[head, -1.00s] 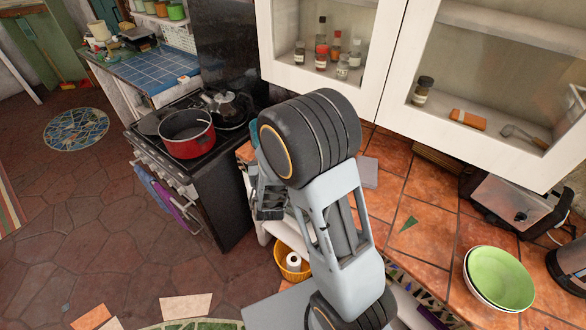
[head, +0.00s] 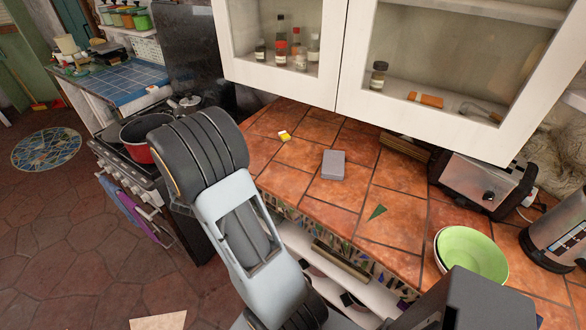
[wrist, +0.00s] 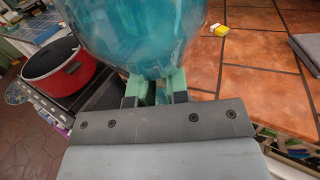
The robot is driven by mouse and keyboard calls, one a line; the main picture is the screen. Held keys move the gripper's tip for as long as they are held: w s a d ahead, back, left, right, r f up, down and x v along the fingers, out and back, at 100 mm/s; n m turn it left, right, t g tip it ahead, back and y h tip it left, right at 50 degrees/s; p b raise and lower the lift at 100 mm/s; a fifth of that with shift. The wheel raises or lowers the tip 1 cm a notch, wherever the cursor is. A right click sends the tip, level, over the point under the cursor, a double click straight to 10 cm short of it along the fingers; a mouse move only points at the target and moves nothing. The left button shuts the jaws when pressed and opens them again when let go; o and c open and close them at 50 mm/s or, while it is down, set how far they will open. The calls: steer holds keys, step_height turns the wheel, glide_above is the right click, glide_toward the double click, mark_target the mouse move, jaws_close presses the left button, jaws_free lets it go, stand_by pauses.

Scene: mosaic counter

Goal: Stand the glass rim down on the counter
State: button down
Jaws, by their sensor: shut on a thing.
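The teal, see-through glass (wrist: 140,35) fills the upper middle of the wrist view, cut off by the top edge. My gripper (wrist: 156,88) is shut on it, with green-tipped fingers at its lower part. I cannot tell which way its rim points. The orange-tiled counter (head: 310,192) lies to the right of my arm in the head view. It also shows behind and right of the glass in the wrist view (wrist: 265,95). In the head view my arm hides the gripper and the glass.
Green bowls (head: 472,255) and a toaster (head: 483,186) stand at right. A red pot (head: 137,152) is on the stove at left. White cabinets (head: 345,60) overhang the counter's back. Tiles around the grey box are clear.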

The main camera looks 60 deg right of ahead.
steer(key=s+d+f+m+g+b, duration=0.3)
steer(key=s+d+g, duration=0.4)
steer(key=d, duration=0.3)
steer(key=s+d+f+m+g+b, duration=0.4)
steer(key=s+d+m+g, duration=0.3)
steer(key=s+d, duration=0.3)
steer(key=shift+f+g+h+b, duration=0.3)
steer(key=shift+g+b, duration=0.3)
steer(key=shift+b, duration=0.15)
steer(key=shift+a+f+b, duration=0.1)
steer(key=shift+f+b, duration=1.3)
steer(key=shift+f, duration=0.45)
steer(key=shift+f+b, duration=0.35)
steer(key=shift+f, duration=0.1)
steer(key=c, duration=1)
jaws_free()
steer(key=shift+c, duration=0.2)
